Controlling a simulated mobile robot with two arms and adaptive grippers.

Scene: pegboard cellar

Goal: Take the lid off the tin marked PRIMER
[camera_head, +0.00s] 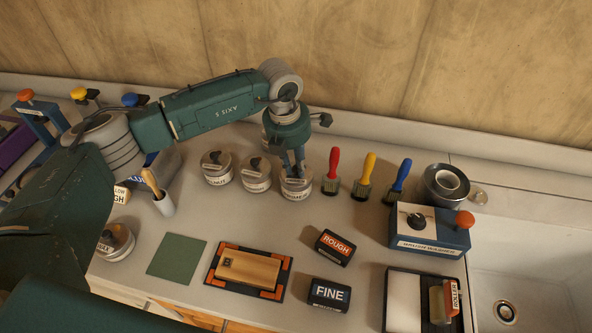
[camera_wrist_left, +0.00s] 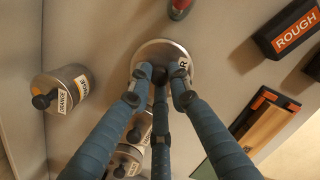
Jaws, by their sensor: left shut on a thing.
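My left gripper (camera_head: 297,171) points down over a grey tin (camera_head: 296,191), the rightmost of the row along the back of the worktop. Its label is partly covered; the letters that show fit PRIMER. In the left wrist view the three fingers of the gripper (camera_wrist_left: 160,77) close around the dark knob in the middle of the tin's round metal lid (camera_wrist_left: 158,49). The lid appears to sit on the tin, though the fingers hide part of it. My right gripper is not in view.
Two similar tins (camera_head: 256,176) (camera_head: 216,170) stand to the left. A red-handled brush (camera_head: 333,170) stands close on the right, then a yellow and a blue one. The ROUGH block (camera_head: 334,246) and a green pad (camera_head: 177,257) lie in front. A sink (camera_head: 530,270) is far right.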

